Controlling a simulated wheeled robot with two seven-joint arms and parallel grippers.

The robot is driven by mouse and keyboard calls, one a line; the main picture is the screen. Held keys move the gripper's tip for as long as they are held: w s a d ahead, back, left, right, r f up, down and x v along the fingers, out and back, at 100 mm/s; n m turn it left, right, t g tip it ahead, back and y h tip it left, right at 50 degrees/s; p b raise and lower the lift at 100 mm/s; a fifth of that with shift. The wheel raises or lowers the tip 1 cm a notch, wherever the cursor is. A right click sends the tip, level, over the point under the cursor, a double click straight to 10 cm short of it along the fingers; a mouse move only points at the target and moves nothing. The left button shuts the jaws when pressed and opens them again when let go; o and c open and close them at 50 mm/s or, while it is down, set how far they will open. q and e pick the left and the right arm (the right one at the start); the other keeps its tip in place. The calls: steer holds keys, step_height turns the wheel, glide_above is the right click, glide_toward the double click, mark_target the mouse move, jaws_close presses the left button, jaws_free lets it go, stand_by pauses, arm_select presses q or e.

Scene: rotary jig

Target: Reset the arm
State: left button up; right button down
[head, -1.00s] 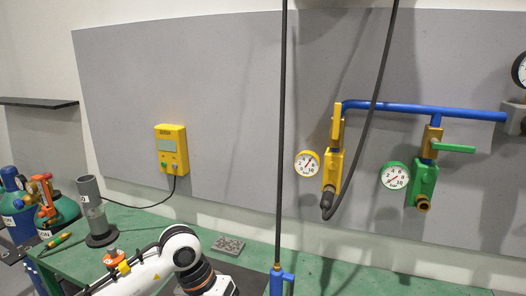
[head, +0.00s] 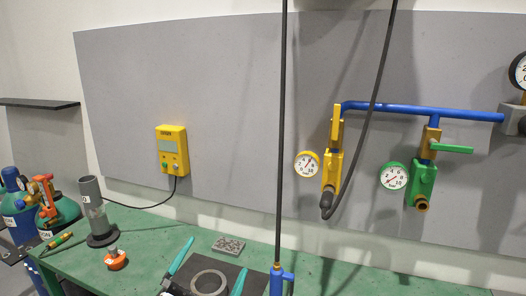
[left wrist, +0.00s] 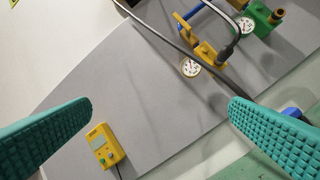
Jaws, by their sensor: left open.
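My left gripper (head: 216,256) shows at the bottom of the head view, its two teal fingers apart. In the left wrist view, the open fingers (left wrist: 160,106) stand at both sides with nothing between them, facing the grey wall panel. In the head view a dark grey ring (head: 209,282) on a black plate (head: 232,268) shows between the fingers; I cannot tell whether they touch it. My right gripper is in neither view.
The green bench (head: 150,228) carries a grey cylinder (head: 95,212), an orange piece (head: 115,260) and a textured grey block (head: 228,245). A blue torch (head: 277,284) with a dark upright hose stands right of the gripper. A yellow box (head: 171,150) and valves with gauges are on the wall.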

arm_select(q)
steer(key=s+a+f+n+g+y, duration=0.3)
steer(key=s+a+f+g, duration=0.1)
steer(key=f, duration=0.3)
steer(key=s+a+f+n+g+y, duration=0.3)
steer(key=a+f+n, duration=0.1)
steer(key=f, duration=0.4)
steer(key=s+a+f+n+g+y, duration=0.3)
steer(key=s+f+g, duration=0.1)
steer(key=f, duration=0.3)
steer(key=s+f+g, duration=0.6)
steer(key=s, duration=0.6)
step_height(320, 180, down, 27)
steer(key=s+g, duration=0.2)
steer(key=s+a+f+g, duration=0.1)
steer(key=s+a+f, duration=0.2)
steer(key=s+f, duration=1.2)
steer(key=shift+s+a+h, duration=0.15)
steer(key=shift+s+h, duration=0.15)
steer(key=shift+s, duration=0.4)
steer(key=shift+f, duration=0.1)
